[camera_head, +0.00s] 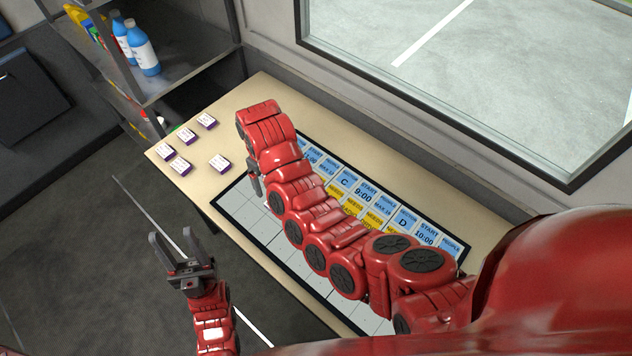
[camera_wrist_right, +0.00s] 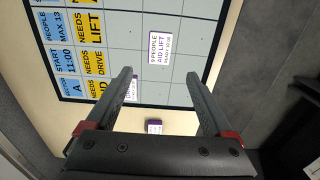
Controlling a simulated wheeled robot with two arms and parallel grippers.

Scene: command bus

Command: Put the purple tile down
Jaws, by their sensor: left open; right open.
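A white tile with a purple rim and printed text (camera_wrist_right: 160,49) lies on the whiteboard (camera_wrist_right: 142,22) in the right wrist view, just beyond my right fingertips. Another purple-rimmed tile (camera_wrist_right: 131,88) is partly hidden by one right finger, near the board's edge. A further purple tile (camera_wrist_right: 154,127) is on the table between the bases of the fingers. My right gripper (camera_wrist_right: 160,74) is open, with nothing held between its fingers. In the head view my right arm covers much of the board. My left gripper (camera_head: 180,262) is open and empty, away from the table over the floor.
Several purple-edged tiles, such as this one (camera_head: 207,121), lie on the bare left end of the wooden table (camera_head: 246,106). Blue and yellow printed cards (camera_head: 366,192) fill the board's upper rows. A shelf with blue bottles (camera_head: 143,50) stands at upper left.

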